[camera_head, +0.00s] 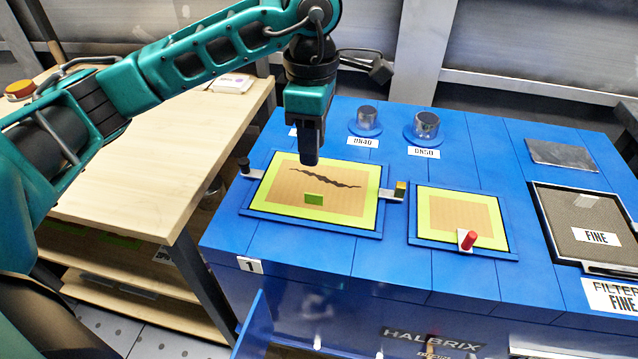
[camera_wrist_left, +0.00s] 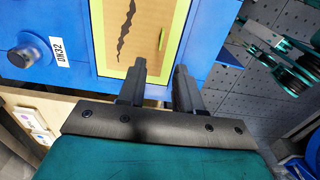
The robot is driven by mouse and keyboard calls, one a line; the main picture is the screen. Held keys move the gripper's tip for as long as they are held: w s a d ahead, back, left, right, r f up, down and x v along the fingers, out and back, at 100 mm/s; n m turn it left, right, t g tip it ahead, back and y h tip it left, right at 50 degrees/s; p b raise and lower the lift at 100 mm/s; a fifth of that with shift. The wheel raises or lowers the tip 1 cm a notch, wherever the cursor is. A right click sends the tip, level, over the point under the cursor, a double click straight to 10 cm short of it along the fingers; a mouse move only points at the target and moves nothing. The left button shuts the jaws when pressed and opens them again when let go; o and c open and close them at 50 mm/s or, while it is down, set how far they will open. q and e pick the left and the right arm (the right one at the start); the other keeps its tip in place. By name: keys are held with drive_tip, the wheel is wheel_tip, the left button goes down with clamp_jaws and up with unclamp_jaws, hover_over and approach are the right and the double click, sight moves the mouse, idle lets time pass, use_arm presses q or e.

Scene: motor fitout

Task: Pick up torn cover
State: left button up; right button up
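The torn cover (camera_head: 283,185) is a tan panel with a yellow-green border, a dark jagged crack and a small green handle (camera_head: 314,199). It lies in a blue frame on the blue bench top. In the left wrist view the torn cover (camera_wrist_left: 112,45) shows ahead of the fingers, crack and green handle visible. My left gripper (camera_head: 308,160) points down over the cover's back part, behind the handle. The left wrist view shows its two fingers (camera_wrist_left: 160,82) apart with nothing between them. My right gripper does not show clearly in either view.
A smaller yellow-bordered panel (camera_head: 458,212) with a red knob (camera_head: 467,240) lies to the right. Metal clamps flank the torn cover. Cylinders (camera_head: 426,124) stand behind it, and a filter tray (camera_head: 590,225) is far right. A wooden table (camera_head: 150,165) is left.

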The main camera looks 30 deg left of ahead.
use_arm(q)
approach(314, 188)
drive_tip(key=s+f, duration=0.1)
drive_tip(key=f, duration=0.1)
drive_tip(key=s+d+f, duration=0.1)
drive_tip(key=f, duration=0.1)
drive_tip(key=s+f, duration=0.1)
drive_tip(key=f, duration=0.1)
drive_tip(key=shift+s+d+b, duration=0.25)
drive_tip(key=shift+d+b, duration=0.15)
clamp_jaws()
